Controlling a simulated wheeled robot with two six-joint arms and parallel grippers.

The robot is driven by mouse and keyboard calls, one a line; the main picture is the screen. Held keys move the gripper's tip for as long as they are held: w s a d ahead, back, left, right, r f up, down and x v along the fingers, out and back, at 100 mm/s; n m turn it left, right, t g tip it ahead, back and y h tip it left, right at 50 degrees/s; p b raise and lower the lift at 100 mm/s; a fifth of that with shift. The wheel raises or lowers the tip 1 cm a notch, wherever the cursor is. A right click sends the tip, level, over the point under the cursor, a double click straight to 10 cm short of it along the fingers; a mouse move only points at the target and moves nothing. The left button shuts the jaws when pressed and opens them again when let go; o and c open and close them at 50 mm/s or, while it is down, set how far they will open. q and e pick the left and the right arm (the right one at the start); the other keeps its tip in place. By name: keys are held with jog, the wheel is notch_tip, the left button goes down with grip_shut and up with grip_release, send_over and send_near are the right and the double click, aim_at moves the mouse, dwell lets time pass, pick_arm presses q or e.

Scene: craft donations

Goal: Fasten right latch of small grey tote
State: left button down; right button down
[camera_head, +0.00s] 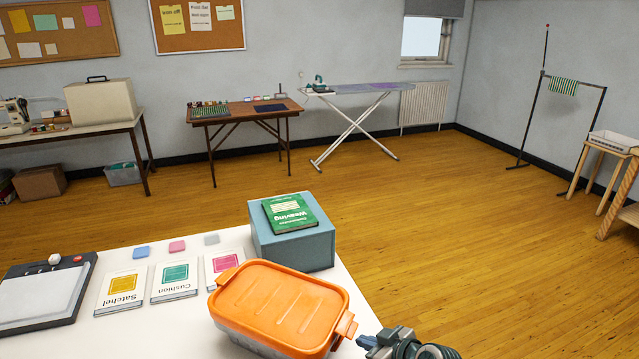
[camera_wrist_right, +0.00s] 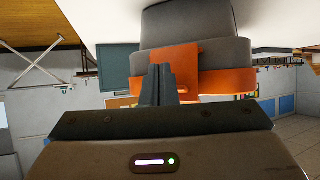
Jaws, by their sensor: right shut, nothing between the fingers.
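The small grey tote (camera_head: 240,340) stands at the table's front right edge with its orange lid (camera_head: 280,305) on. Its right latch (camera_head: 346,326) is an orange tab sticking out at the lid's right side. In the right wrist view, which is upside down, the latch (camera_wrist_right: 178,60) is a flat orange flap over the grey wall. I cannot tell whether it is fastened. Contact is unclear. My left gripper is out of view.
A blue-grey box (camera_head: 295,250) with a green weaving book (camera_head: 289,213) stands behind the tote. Pattern booklets (camera_head: 174,280), small coloured pads (camera_head: 177,246) and a grey device (camera_head: 45,295) lie left on the white table (camera_head: 110,335). Open floor lies right.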

jog(key=shift+a, duration=0.1)
dwell(0.3)
jog(key=shift+w+a+r, duration=0.1)
jog(key=shift+w+a, duration=0.2)
jog(key=shift+a, duration=0.25)
jog(key=shift+w+a+r, duration=0.1)
jog(key=shift+w+a, duration=0.15)
jog(key=shift+a, duration=0.25)
jog(key=shift+d, duration=0.1)
jog(key=s+d+r+p, duration=0.3)
jog(key=d, duration=0.3)
jog(key=shift+p, duration=0.4)
jog(key=shift+d, duration=0.1)
